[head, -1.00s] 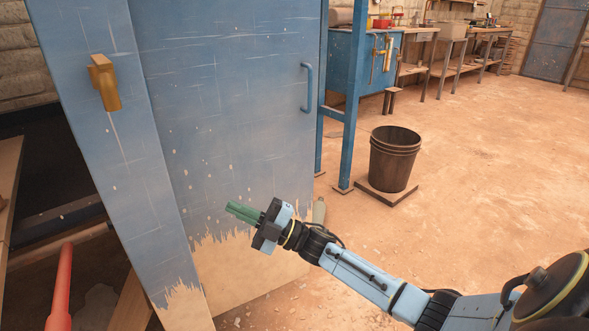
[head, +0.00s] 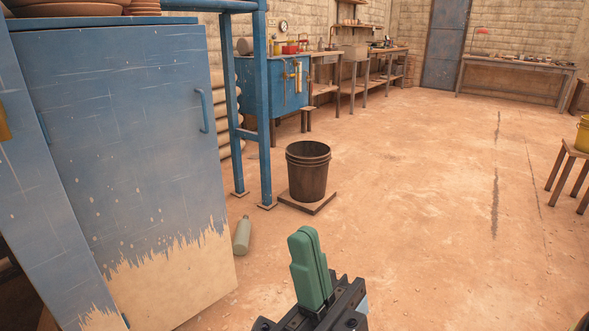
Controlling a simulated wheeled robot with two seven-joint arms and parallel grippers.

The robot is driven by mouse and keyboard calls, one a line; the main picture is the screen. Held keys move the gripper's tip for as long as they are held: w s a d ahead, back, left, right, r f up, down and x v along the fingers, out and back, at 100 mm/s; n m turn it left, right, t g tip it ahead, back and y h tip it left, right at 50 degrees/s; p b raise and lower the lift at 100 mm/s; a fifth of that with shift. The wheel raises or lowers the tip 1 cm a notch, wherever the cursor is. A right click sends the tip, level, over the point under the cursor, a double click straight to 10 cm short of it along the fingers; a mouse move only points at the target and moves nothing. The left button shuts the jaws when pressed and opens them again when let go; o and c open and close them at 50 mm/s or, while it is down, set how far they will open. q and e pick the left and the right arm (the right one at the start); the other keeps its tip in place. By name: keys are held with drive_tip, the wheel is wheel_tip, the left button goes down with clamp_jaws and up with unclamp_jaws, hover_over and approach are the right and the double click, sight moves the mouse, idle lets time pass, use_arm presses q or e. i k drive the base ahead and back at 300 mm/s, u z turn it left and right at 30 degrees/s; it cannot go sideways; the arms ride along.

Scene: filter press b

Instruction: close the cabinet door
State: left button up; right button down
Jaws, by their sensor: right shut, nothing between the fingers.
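The blue cabinet stands at the left, its paint worn bare along the bottom. Its broad panel (head: 130,150) carries a blue bar handle (head: 204,110). A narrower-looking blue panel (head: 35,215) with a brass handle (head: 3,122), cut off by the left edge, overlaps it in front and seems to be the door. Its far side is out of view, so how far it stands open cannot be told. My right gripper (head: 306,240) is at the bottom centre, its green fingers pointing up, shut and empty. It is right of the cabinet and apart from it. My left gripper is not in view.
A bottle (head: 242,236) stands on the floor by the cabinet. A dark bucket (head: 307,172) on a board (head: 310,206) and a blue frame post (head: 263,110) stand beyond. A stool (head: 566,170) is at right. The floor (head: 420,190) between is clear.

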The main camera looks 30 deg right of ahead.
sight(125, 115)
drive_tip(key=z, duration=0.65)
drive_tip(key=k, duration=0.9)
drive_tip(key=z, duration=1)
drive_tip(key=i, duration=1.6)
drive_tip(key=u, duration=1.35)
drive_tip(key=i, duration=0.95)
drive_tip(key=u, duration=0.9)
